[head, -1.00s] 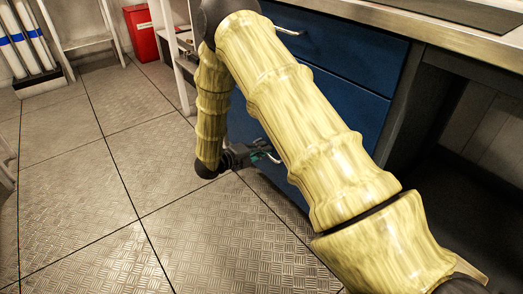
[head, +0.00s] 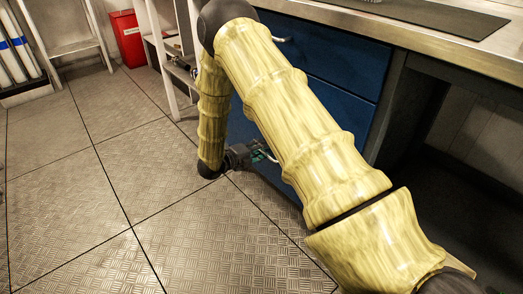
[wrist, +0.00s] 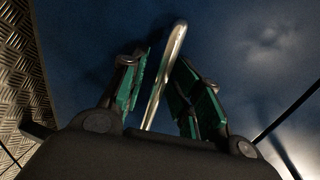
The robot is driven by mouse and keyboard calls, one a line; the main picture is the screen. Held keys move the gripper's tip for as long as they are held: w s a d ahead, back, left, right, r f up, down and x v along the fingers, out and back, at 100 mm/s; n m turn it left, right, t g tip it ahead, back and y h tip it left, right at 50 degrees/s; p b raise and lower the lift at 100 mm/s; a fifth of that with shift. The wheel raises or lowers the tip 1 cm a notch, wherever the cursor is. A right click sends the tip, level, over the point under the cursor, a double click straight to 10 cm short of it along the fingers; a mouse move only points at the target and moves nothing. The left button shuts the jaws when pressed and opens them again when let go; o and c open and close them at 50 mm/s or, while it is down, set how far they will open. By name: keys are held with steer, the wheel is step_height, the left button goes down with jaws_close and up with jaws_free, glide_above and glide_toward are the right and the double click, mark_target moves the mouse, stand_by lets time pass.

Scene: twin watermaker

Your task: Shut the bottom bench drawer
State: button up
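The blue bench drawers stand beyond my arm. The upper drawer front (head: 325,55) has a metal handle. The lower blue front (head: 239,128) is mostly hidden behind my arm, so how far it stands out is hard to tell. My gripper (head: 262,151) is low against that lower front, just above the floor. In the wrist view, my gripper (wrist: 163,85) has its green-padded fingers apart on either side of a metal bar handle (wrist: 167,70). The blue drawer front (wrist: 90,35) fills the background. A gap shows between handle and pads.
The metal benchtop (head: 375,30) runs above the drawers, with a dark open space beneath it at right. A white ladder-like frame (head: 158,60) stands left of the bench. A red bin (head: 127,38) is farther back. Open tread-plate floor (head: 90,200) lies to the left.

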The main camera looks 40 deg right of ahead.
steer(key=w+v, duration=0.1)
steer(key=v, duration=1.1)
steer(key=shift+s, duration=0.4)
steer(key=s+a+f+n+t+y+p, duration=0.4)
steer(key=s+f+n+y, duration=0.7)
steer(key=f+n, duration=0.85)
steer(key=s+a+n+g+y+p, duration=0.1)
steer(key=s+a+n+g+y, duration=0.15)
steer(key=s+a+n, duration=0.85)
steer(key=s+d+n+g+y, duration=0.25)
steer(key=s+n, duration=0.25)
steer(key=s, duration=1.4)
step_height(320, 180, up, 36)
steer(key=p, duration=3.7)
steer(key=shift+w+a+r+m+p, duration=0.25)
steer(key=shift+a+m+p, duration=0.05)
steer(key=shift+a+m, duration=0.05)
